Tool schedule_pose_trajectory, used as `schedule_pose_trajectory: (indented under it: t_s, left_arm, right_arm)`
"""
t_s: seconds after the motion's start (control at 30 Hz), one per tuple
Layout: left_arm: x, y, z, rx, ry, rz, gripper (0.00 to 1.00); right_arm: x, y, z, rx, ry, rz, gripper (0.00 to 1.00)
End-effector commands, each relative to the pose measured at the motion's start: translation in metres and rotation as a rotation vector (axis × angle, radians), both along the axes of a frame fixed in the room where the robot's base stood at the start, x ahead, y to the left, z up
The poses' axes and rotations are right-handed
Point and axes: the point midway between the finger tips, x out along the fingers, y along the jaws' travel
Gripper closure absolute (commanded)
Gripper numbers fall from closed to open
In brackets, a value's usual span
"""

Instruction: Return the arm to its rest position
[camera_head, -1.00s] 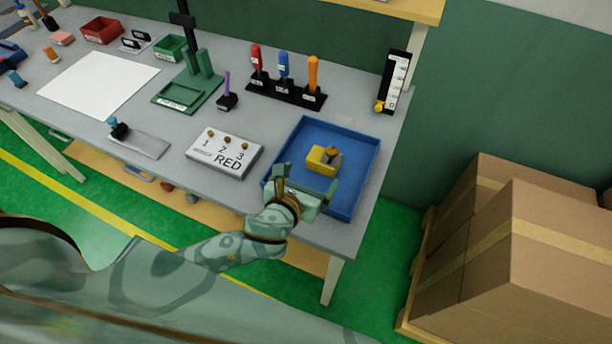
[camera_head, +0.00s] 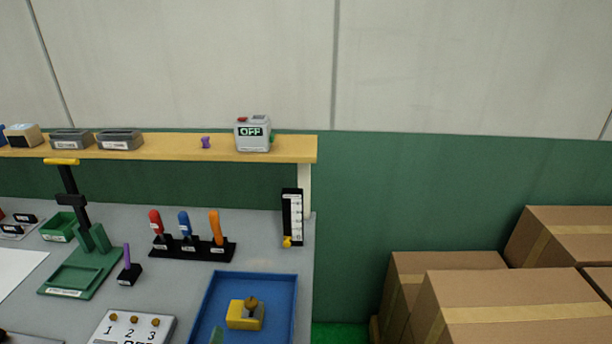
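A yellow block with a brown knob (camera_head: 240,319) lies in the tray, apart from the tip. My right gripper is not in view.
A switch panel (camera_head: 160,325) numbered 1 2 3 is left of the tray, its lettering cut off. Behind stand a tool rack (camera_head: 190,251), a gauge (camera_head: 292,215) and a green press stand (camera_head: 80,265). A shelf (camera_head: 180,150) carries an OFF box (camera_head: 252,133). Cartons (camera_head: 520,305) stand right.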

Motion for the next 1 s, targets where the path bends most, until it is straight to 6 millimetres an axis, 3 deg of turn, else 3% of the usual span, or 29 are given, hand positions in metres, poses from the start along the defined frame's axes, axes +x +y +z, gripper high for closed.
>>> schedule_pose_trajectory:
  t_s: [0.1, 0.2, 0.53, 0.8, 0.97, 1.0]
  left_arm:
    - [-0.028, 0.028, 0.003, -0.307, 0.016, 0.307, 0.06]
    - [-0.048, 0.047, 0.005, -0.495, 0.012, 0.523, 0.06]
    - [-0.112, 0.094, 0.008, -0.915, -0.069, 1.107, 0.06]
    - [-0.106, 0.071, -0.1, -0.949, 0.079, 1.125, 0.06]
    - [-0.119, 0.059, -0.172, -0.981, 0.175, 1.162, 0.06]
    - [-0.125, 0.055, -0.195, -0.991, 0.205, 1.178, 0.06]
  right_arm:
    - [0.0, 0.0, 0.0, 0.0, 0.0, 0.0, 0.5]
    - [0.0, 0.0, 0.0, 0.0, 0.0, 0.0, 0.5]
    - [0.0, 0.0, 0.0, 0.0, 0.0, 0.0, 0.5]
    - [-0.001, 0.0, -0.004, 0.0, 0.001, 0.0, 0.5]
    - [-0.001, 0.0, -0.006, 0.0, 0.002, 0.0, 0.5]
    - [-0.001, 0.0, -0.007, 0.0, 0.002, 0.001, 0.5]
